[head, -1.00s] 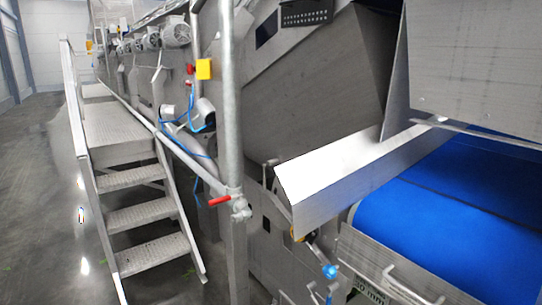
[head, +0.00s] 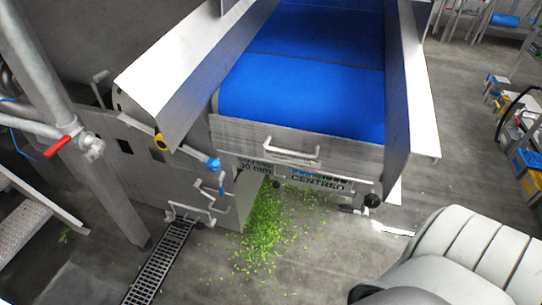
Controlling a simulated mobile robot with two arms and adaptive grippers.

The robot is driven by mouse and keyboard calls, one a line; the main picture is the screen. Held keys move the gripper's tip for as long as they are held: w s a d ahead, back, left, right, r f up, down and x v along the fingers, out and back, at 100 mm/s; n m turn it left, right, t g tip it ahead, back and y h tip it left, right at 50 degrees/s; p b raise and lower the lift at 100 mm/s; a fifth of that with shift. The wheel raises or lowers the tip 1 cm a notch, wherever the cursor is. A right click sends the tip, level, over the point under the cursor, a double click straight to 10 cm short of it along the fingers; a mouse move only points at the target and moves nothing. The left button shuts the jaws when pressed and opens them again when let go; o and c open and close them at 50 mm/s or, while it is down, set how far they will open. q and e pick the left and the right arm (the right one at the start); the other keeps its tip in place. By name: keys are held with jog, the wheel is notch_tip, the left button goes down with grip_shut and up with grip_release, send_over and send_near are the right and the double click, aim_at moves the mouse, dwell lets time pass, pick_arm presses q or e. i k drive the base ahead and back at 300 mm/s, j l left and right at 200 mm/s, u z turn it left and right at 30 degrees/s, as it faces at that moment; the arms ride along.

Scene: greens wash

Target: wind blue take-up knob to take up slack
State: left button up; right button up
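A small blue knob (head: 214,163) sits at the near left corner of the conveyor, just below the end of the left metal side guard. A second blue part (head: 221,188) shows a little below it, with thin metal rods around it; I cannot tell which is the take-up knob. The blue belt (head: 305,97) runs over the conveyor's near end between metal side guards. Signs reading "30 mm" (head: 254,170) and "CENTRED" (head: 319,183) are under the end plate. Neither of my grippers is in view.
Chopped greens (head: 262,232) lie spilled on the floor below the conveyor. A floor drain grate (head: 161,264) is to their left. A post with a red-handled valve (head: 62,146) stands at left. Shelving with coloured bins (head: 525,155) is at right. Open floor lies in front.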

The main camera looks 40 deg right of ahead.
aim_at(212, 165)
jog(key=i+j+z, duration=0.2)
jog(key=z, duration=0.25)
jog(key=i+j+z, duration=0.1)
jog(key=j+z, duration=0.2)
jog(key=z, duration=1.05)
